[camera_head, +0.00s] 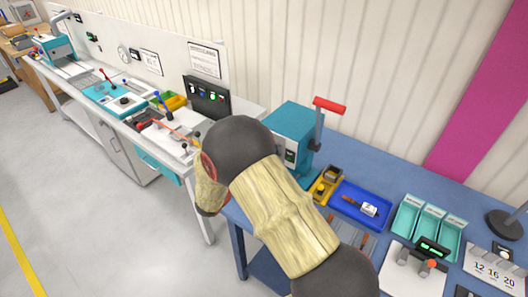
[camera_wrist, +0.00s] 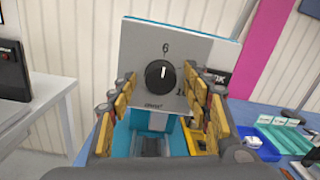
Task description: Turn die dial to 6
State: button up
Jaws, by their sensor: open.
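The die dial (camera_wrist: 160,75) is a round black knob on a grey face plate (camera_wrist: 137,50) in the wrist view. A white mark on the knob points about straight up, roughly toward the printed 6 (camera_wrist: 166,48). A partly hidden number shows at the lower right of the plate. My gripper (camera_wrist: 158,88) is open, with its yellow-padded fingers to the left and right of the knob and nothing seen between them. I cannot tell if a finger touches the plate. In the head view a teal press (camera_head: 292,121) with a red-handled lever stands behind my arm, which hides the dial.
The blue bench (camera_head: 395,184) holds a yellow bin (camera_head: 319,192), a blue tray (camera_head: 346,205) and teal bins (camera_head: 429,224) right of the press. A white workbench (camera_head: 128,119) with tools stands at left. The grey floor there is open.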

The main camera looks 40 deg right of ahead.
jog(key=shift+a, duration=0.1)
jog(key=v, duration=1.2)
jog(key=shift+w, duration=0.1)
